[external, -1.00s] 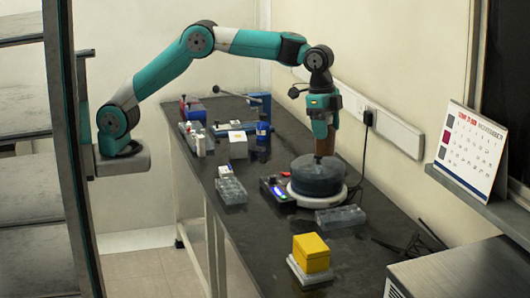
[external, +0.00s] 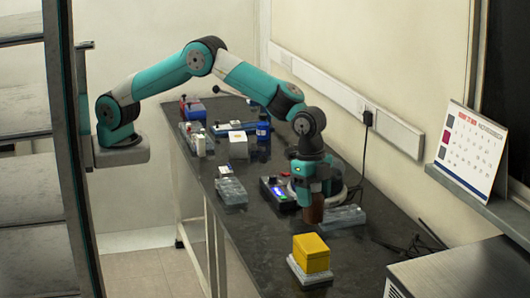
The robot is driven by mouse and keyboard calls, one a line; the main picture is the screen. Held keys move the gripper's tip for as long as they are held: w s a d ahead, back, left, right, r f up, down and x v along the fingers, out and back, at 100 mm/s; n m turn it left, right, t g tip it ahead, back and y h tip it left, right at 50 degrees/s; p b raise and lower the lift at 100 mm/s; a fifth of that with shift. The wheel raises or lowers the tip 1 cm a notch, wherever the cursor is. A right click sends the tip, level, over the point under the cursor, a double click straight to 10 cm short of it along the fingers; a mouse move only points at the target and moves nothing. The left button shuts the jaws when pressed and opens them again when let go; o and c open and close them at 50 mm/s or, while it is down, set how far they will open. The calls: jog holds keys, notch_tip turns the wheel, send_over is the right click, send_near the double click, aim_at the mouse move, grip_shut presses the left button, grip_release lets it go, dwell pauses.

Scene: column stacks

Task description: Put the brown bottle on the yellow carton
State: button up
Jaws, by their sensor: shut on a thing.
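The brown bottle (external: 313,213) is held upright below my gripper (external: 312,197), which is shut on it. The gripper hides the bottle's upper part. The bottle is in front of the round dark device and left of a grey tube rack; I cannot tell how high it is above the bench. The yellow carton (external: 311,252) sits on a light grey block (external: 308,274) near the front of the bench, with nothing on top of it. The bottle is behind the carton, apart from it.
A grey rack (external: 341,219) stands right of the bottle. A dark box with a lit display (external: 277,191) is to its left. The round device (external: 350,180) is partly hidden by my arm. Cables (external: 415,246) lie near the right edge. The bench left of the carton is clear.

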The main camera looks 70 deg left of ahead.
aim_at(313, 218)
jog(key=shift+f+p, duration=0.6)
jog(key=shift+f, duration=2.6)
jog(key=shift+f, duration=0.1)
jog(key=o, duration=1)
